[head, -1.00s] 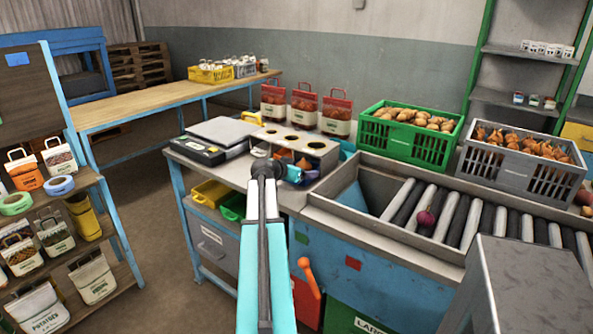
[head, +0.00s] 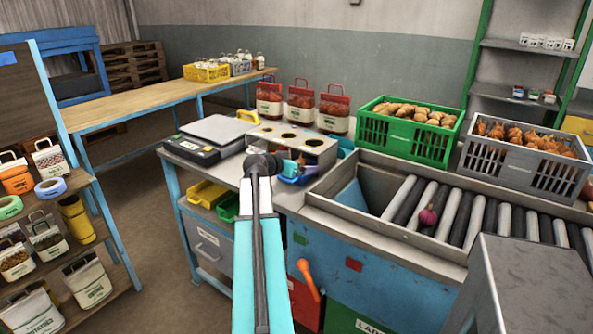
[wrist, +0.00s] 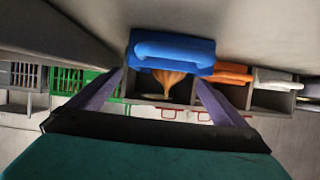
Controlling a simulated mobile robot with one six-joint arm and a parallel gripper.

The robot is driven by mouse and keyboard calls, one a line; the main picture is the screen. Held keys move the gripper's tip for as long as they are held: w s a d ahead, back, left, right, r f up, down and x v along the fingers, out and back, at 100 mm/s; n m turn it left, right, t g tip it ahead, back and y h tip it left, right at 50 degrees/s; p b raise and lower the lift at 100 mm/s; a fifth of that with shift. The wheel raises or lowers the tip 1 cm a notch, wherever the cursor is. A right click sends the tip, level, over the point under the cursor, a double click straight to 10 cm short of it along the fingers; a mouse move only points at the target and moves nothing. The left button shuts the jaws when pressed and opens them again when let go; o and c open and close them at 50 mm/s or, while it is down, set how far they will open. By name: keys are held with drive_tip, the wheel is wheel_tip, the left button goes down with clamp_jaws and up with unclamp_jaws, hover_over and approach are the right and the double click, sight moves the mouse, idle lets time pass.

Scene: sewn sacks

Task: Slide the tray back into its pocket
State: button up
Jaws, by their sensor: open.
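The blue tray (wrist: 172,50) shows in the wrist view, sticking out in front of a grey compartment with a tan, onion-like thing (wrist: 168,85) beside it. In the head view the blue tray (head: 298,179) shows at the front of the grey box with round holes (head: 292,137). My gripper (wrist: 163,80) is open, its two dark fingers spread on either side of the compartment mouth by the tray. I cannot tell whether they touch it. In the head view my wrist hides most of the gripper.
Orange (wrist: 226,72) and white (wrist: 276,78) trays sit in neighbouring compartments. A scale (head: 215,131) stands left of the box, red-topped bags (head: 302,105) behind it. A green crate (head: 408,135) and roller conveyor (head: 450,212) lie right.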

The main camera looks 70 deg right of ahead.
drive_tip(key=shift+w+a+r+b, duration=0.15)
drive_tip(key=shift+w+a, duration=0.15)
drive_tip(key=shift+a, duration=0.7)
drive_tip(key=shift+w+a+r+b, duration=0.1)
drive_tip(key=shift+w+a, duration=0.2)
drive_tip(key=shift+a, duration=0.75)
drive_tip(key=shift+w+a+r+b, duration=0.15)
drive_tip(key=shift+w+a, duration=0.15)
drive_tip(key=shift+a, duration=0.7)
drive_tip(key=shift+r, duration=0.1)
